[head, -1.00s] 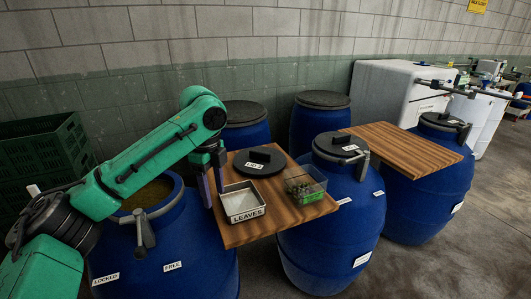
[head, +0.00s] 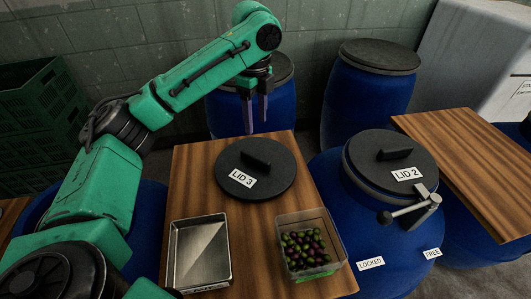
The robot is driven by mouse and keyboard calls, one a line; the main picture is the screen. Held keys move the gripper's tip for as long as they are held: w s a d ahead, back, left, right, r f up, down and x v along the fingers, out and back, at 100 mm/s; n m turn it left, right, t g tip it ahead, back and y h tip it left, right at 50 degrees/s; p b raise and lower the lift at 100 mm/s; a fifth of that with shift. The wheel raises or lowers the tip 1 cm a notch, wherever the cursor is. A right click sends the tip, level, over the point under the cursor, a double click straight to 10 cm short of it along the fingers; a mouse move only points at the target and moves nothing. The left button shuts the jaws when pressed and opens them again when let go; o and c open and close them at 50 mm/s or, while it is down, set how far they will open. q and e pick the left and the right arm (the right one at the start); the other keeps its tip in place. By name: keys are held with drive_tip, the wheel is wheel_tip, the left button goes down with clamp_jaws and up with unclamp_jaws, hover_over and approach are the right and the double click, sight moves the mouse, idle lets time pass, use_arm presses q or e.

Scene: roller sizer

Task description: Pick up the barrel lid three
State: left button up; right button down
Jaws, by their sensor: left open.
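The black round lid labelled LID 3 (head: 279,180) lies flat on the wooden board (head: 190,177), its bar handle on top. My left gripper (head: 254,125) hangs above the far edge of the board, behind the lid, with its two fingers pointing down and apart. It is empty and not touching the lid. My right gripper is not in view.
A metal tray (head: 199,252) and a clear box of olives (head: 308,245) stand in front of the lid. A blue barrel with LID 2 (head: 390,170) and its clamp stands to the right. Lidded barrels (head: 370,95) stand behind. Another wooden board (head: 470,165) is at right.

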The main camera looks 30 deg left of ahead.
use_arm(q)
hover_over(255, 156)
drive_tip(key=f, duration=0.6)
drive_tip(key=shift+s+b, duration=0.3)
drive_tip(key=shift+s, duration=0.05)
drive_tip(key=f, duration=0.6)
drive_tip(key=shift+w+f, duration=0.25)
drive_tip(key=shift+w, duration=0.15)
drive_tip(key=shift+f, duration=0.2)
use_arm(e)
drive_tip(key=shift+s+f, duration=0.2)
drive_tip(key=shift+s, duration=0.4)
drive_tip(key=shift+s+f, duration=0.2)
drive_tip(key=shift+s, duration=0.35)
use_arm(q)
drive_tip(key=shift+p, duration=0.5)
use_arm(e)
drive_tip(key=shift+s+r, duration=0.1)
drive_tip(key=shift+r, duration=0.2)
use_arm(q)
drive_tip(key=shift+f, duration=0.1)
clamp_jaws()
